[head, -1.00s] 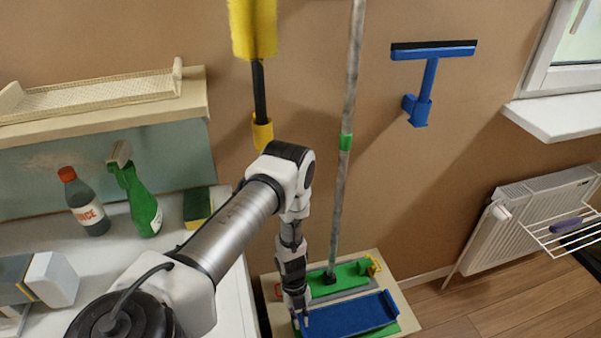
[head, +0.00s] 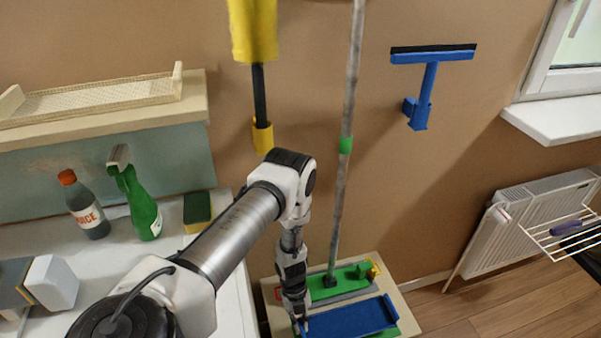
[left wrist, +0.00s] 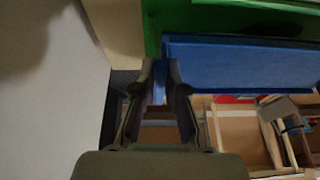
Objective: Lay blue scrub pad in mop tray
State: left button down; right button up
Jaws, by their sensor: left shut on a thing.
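The blue scrub pad (head: 350,319) is a flat, long slab low in the head view. My left gripper (head: 302,322) is shut on its left end. In the left wrist view the fingers (left wrist: 163,72) pinch a blue edge at the near end of the pad (left wrist: 240,66). The pad is over a pale tray-like board (head: 405,312), which I take for the mop tray, with green surface showing beside it. A green mop head (head: 352,276) sits on the board behind the pad. I cannot tell whether the pad touches what is beneath. My right gripper is out of view.
The mop's grey pole (head: 340,190) rises just behind the pad. A white counter (head: 130,255) with bottles stands at left. A yellow duster (head: 253,30) and blue squeegee (head: 430,75) hang on the wall. Wooden floor (head: 490,300) is clear at right.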

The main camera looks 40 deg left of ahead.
pick_arm(q)
jog(key=shift+f+b, duration=0.75)
jog(key=shift+f, duration=0.6)
jog(key=shift+f+b, duration=0.6)
jog(key=shift+f, duration=0.15)
dwell(0.6)
jog(key=c, duration=1.2)
grip_release()
jog(key=shift+o, duration=0.2)
jog(key=v, duration=0.7)
jog(key=shift+r, duration=0.25)
